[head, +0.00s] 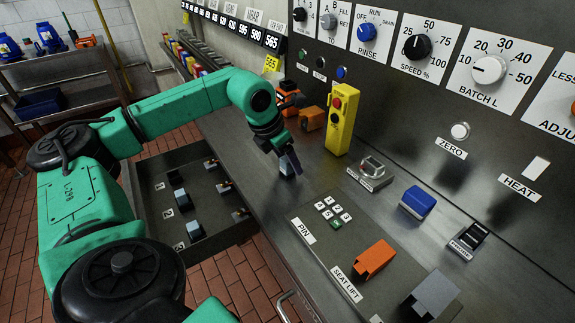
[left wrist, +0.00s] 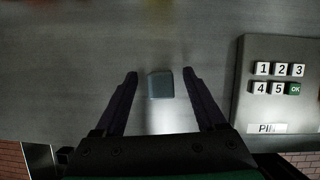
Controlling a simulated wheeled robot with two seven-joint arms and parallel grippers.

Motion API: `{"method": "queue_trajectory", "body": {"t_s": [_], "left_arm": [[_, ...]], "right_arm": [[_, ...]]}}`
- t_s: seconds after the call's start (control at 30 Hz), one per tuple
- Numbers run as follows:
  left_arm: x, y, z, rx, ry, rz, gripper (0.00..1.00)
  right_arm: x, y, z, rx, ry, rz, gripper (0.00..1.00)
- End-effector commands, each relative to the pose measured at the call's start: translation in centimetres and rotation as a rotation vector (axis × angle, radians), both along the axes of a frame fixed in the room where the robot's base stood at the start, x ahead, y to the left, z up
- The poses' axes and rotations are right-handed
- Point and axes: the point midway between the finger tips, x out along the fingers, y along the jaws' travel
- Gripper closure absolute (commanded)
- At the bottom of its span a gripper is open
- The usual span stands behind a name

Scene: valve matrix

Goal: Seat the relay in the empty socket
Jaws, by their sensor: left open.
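The relay, a small grey-blue block (head: 288,168), stands on the metal counter below the yellow control box. In the left wrist view the relay (left wrist: 160,84) sits between the two dark fingers, with a gap on each side. My left gripper (head: 291,160) points down over it, open, and partly hides it in the head view. My right gripper is not in view.
The upright panel carries several knobs. Bare counter lies around the relay.

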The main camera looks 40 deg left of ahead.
Motion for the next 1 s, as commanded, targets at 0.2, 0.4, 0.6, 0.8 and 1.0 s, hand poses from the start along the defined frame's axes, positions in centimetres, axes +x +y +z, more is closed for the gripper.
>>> {"method": "queue_trajectory", "body": {"t_s": [0.2,0.4,0.6,0.8,1.0], "left_arm": [[0.0,0.0,0.0,0.0,0.001,0.0,0.89],[0.0,0.0,0.0,0.0,0.0,0.0,1.0],[0.0,0.0,0.5,0.0,-0.001,-0.001,1.0],[0.1,-0.1,3.8,-0.001,-0.004,-0.002,1.0],[0.2,-0.2,11.4,-0.003,-0.008,-0.004,1.0]], "right_arm": [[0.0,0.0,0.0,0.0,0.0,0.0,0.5],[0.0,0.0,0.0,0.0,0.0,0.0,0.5],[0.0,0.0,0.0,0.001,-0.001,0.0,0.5],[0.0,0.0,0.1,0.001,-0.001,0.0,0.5],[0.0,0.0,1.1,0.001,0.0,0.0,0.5]]}}
